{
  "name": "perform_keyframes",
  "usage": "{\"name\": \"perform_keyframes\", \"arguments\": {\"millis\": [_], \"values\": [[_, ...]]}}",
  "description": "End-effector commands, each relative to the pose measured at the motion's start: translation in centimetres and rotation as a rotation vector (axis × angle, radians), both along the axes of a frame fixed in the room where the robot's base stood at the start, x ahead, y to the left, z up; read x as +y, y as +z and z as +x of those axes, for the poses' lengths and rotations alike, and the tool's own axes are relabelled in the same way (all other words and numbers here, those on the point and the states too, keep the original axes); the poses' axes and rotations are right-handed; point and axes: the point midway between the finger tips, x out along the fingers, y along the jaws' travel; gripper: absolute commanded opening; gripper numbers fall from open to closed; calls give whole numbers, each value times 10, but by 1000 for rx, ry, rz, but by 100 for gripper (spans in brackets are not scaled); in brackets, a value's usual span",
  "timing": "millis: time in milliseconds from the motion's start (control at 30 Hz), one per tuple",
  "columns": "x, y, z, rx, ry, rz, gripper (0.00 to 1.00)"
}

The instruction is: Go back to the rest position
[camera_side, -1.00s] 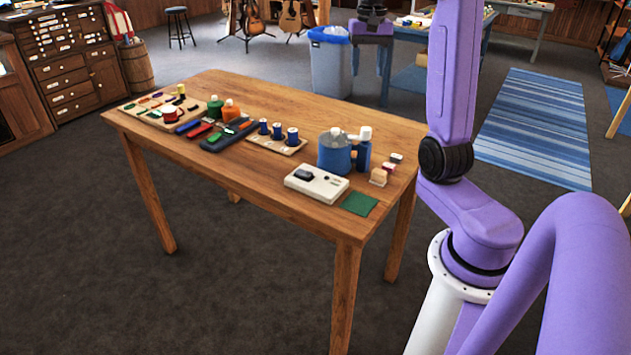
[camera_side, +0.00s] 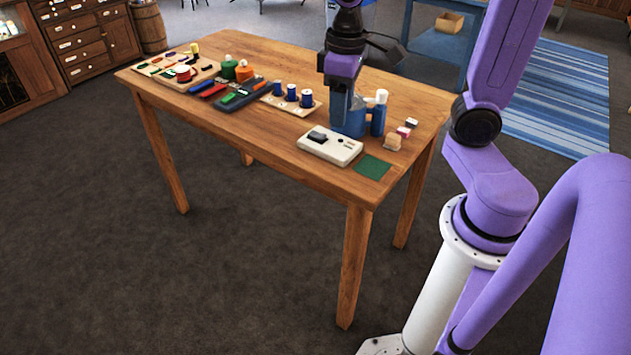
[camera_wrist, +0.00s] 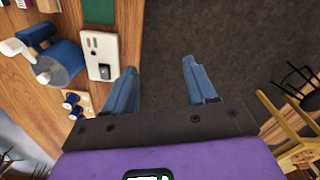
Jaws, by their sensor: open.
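My gripper (camera_side: 345,100) hangs over the table (camera_side: 300,175) in the side view, in front of the blue container (camera_side: 355,124) and partly hiding it. In the wrist view my gripper (camera_wrist: 158,64) shows two blue fingers spread wide with nothing between them. Past the fingers lies dark floor, with the table edge to their left. The white device with a dark button (camera_wrist: 100,52) lies on the table just left of the fingers. How high the fingers are above the table is hard to tell.
Blue spools (camera_side: 291,92) stand on a board. Trays of coloured parts (camera_side: 180,72) fill the left end. The front strip is clear.

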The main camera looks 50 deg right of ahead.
Motion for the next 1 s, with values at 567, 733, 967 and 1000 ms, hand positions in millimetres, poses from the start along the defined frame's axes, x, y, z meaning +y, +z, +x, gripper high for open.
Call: {"name": "perform_keyframes", "arguments": {"millis": [567,733,967,1000], "values": [[46,-40,-135,-9,676,5,56],[45,-45,-149,-9,747,6,56],[45,-45,-151,-9,755,7,56],[45,-45,-151,-9,755,7,56]]}}
